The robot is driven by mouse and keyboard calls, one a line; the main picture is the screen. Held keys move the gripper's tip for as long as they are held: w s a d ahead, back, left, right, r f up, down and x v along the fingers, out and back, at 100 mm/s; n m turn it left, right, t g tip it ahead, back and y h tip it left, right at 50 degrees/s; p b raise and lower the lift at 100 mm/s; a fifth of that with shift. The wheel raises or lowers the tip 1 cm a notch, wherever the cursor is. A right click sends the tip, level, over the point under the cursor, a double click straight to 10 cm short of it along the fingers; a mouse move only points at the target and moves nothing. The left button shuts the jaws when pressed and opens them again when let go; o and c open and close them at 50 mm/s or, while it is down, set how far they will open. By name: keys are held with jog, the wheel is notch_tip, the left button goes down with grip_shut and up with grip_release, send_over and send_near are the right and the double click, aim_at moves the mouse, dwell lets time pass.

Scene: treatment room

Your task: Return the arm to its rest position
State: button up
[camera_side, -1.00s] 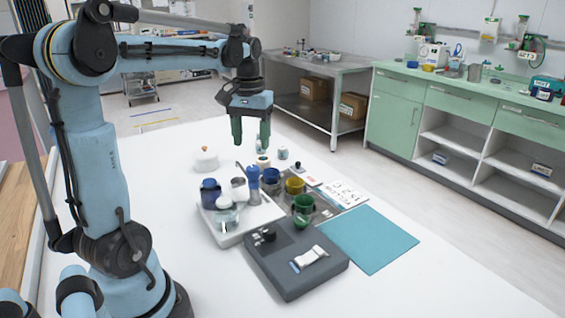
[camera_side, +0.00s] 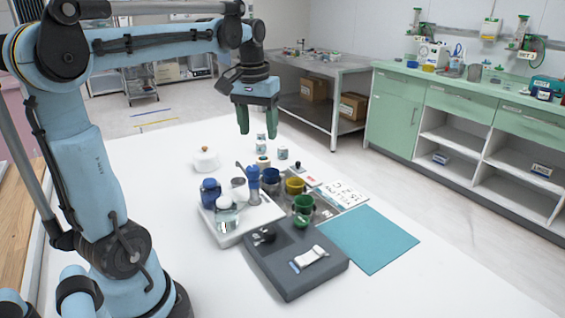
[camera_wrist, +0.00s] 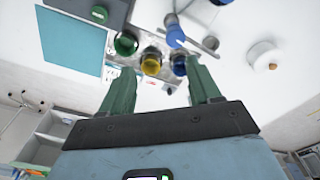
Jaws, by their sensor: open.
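My gripper (camera_side: 258,122) is open and empty, with its two green fingers pointing down above the far part of the white table (camera_side: 180,272). It is clear of everything on the table. In the wrist view my gripper (camera_wrist: 160,85) shows its two fingers spread apart with nothing held between them. My blue arm reaches from the left side of the side view over the table, bent at the elbow.
Below stand a white tray (camera_side: 237,239) with bottles, blue, yellow and green cups (camera_side: 303,205), a grey case (camera_side: 290,283) and a teal mat (camera_side: 388,243). A white lidded pot (camera_side: 205,160) stands behind. The table's front is clear.

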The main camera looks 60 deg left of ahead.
jog(key=s+d+f+m+t, duration=0.1)
jog(key=d+f+m+t, duration=0.2)
jog(key=d, duration=0.5)
jog(key=s+d+f+m+t, duration=0.2)
jog(key=d+f+m+t, duration=0.1)
jog(key=d, duration=0.6)
notch_tip(320, 180, down, 3)
jog(key=shift+s+r+m, duration=0.1)
jog(key=shift+s+m, duration=0.15)
jog(key=shift+m, duration=0.25)
